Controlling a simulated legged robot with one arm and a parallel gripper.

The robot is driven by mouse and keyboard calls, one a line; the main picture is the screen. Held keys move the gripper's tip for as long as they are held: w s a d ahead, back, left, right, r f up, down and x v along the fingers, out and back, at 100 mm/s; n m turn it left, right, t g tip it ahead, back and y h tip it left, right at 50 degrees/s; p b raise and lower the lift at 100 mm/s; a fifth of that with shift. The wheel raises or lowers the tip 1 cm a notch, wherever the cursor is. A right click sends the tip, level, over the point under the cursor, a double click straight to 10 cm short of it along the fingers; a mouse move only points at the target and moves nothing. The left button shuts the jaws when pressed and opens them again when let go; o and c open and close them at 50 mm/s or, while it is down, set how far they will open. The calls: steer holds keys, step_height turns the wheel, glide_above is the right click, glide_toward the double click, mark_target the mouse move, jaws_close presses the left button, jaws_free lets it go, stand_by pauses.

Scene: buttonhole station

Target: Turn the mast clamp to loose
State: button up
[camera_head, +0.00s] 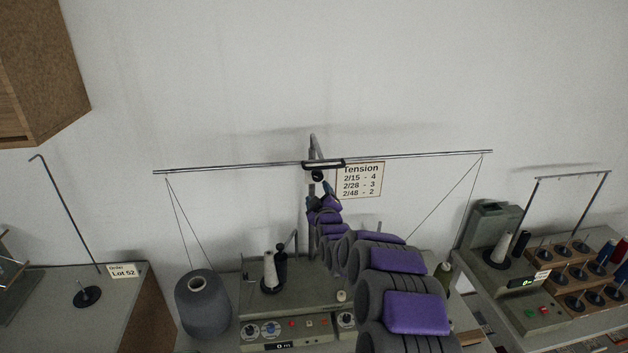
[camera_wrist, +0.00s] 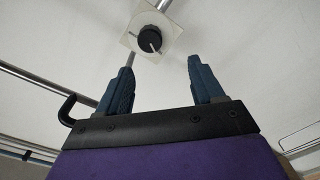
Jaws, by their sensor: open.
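The mast clamp is a round black knob (camera_wrist: 149,39) with a white pointer line, set on a pale square plate (camera_wrist: 128,40) on the mast. Its pointer slants toward the lower right in the wrist view; no readable marks show on the plate. In the head view the knob (camera_head: 317,176) sits just under the middle of the crossbar. My gripper (camera_wrist: 160,74) is open and empty, its blue fingers apart. The knob lies beyond the fingertips, slightly left of the middle between them, and is not touched. In the head view my gripper (camera_head: 321,190) is just below the knob.
A thin crossbar (camera_head: 230,167) spans the mast, with threads hanging from both ends. A Tension card (camera_head: 361,180) is on the wall to the right. Below stand a grey yarn cone (camera_head: 203,303) and a winder with knobs (camera_head: 285,328). A wooden cabinet (camera_head: 40,70) hangs upper left.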

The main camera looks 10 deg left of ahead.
mark_target(317, 179)
steer(key=p+x, duration=0.1)
steer(key=x, duration=0.7)
steer(key=shift+w+d+r+p, duration=0.1)
steer(key=shift+d+p, duration=0.05)
steer(key=shift+p, duration=0.15)
steer(key=shift+w+d+r, duration=0.15)
steer(key=shift+w+d, duration=0.05)
steer(key=shift+d, duration=0.7)
steer(key=shift+a, duration=0.7)
steer(key=c, duration=0.4)
steer(key=shift+a, duration=0.1)
steer(key=shift+c, duration=0.9)
steer(key=shift+d, duration=0.3)
steer(key=c, duration=0.3)
steer(key=shift+f, duration=0.25)
steer(key=shift+c, duration=0.9)
